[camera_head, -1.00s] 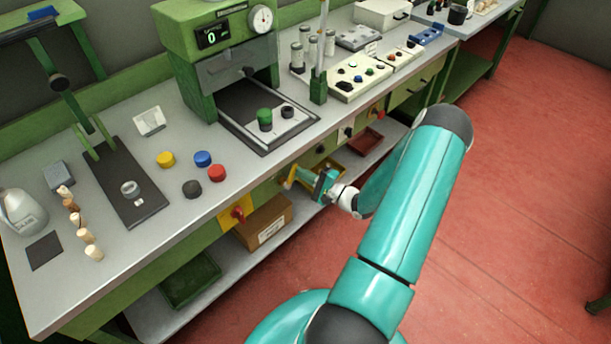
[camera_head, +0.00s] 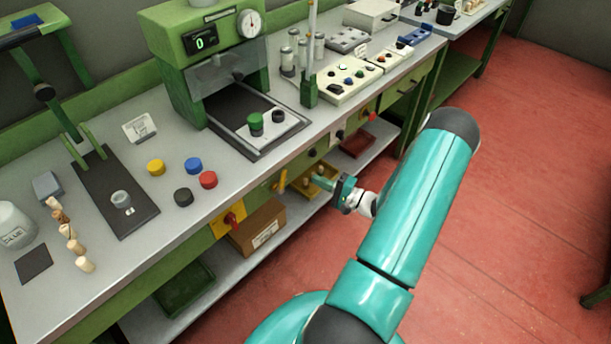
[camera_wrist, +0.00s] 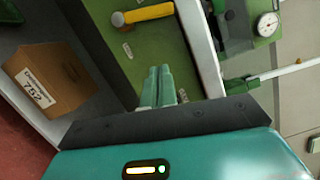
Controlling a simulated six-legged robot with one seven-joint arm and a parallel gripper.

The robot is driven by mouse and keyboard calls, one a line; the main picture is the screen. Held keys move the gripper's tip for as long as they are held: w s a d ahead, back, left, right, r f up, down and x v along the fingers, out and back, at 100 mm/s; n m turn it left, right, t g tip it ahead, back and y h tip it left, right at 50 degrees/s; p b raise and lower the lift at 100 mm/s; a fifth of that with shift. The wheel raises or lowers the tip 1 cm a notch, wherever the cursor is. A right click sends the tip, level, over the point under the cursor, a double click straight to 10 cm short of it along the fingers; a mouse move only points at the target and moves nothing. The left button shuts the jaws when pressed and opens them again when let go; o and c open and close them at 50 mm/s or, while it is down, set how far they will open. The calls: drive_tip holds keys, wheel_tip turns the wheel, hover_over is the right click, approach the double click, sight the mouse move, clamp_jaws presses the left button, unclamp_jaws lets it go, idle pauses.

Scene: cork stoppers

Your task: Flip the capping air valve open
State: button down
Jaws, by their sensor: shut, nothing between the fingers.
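The valve has a yellow lever (camera_head: 282,180) on the green front panel under the bench top. In the wrist view the yellow lever (camera_wrist: 150,13) extends from a grey round hub (camera_wrist: 117,19) toward the bench-top edge, so it stands roughly upright. A small pale label (camera_wrist: 128,50) is beside it. My gripper (camera_head: 318,181) is in front of the panel, to the right of the lever and apart from it. In the wrist view my gripper (camera_wrist: 160,72) has its two teal fingers together with nothing between them.
A red knob on a yellow plate (camera_head: 228,222) is left of the lever. A cardboard box (camera_head: 258,228) and a yellow tray (camera_head: 316,181) are on the lower shelf. The bench top (camera_head: 150,205) overhangs the panel. The red floor in front is clear.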

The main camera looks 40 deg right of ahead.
drive_tip(key=shift+v, duration=1.95)
drive_tip(key=w+a+r+n+g+y, duration=0.3)
drive_tip(key=a+r+n+g, duration=0.2)
drive_tip(key=a+r+g, duration=0.45)
drive_tip(key=w+a+r+n+g+y, duration=0.2)
drive_tip(key=a+r+n+g, duration=0.4)
drive_tip(key=a, duration=0.6)
drive_tip(key=s+a+r+n+t+h, duration=0.1)
drive_tip(key=s+a+r+n+h, duration=0.2)
drive_tip(key=s+a+r+h, duration=0.2)
drive_tip(key=s+a+r+n+t+h, duration=0.2)
drive_tip(key=s+a+r+h, duration=0.3)
drive_tip(key=a+r, duration=0.4)
wheel_tip(320, 180, up, 4)
drive_tip(key=shift+s+r+n, duration=0.25)
drive_tip(key=shift+s+n, duration=0.3)
drive_tip(key=shift+n, duration=0.05)
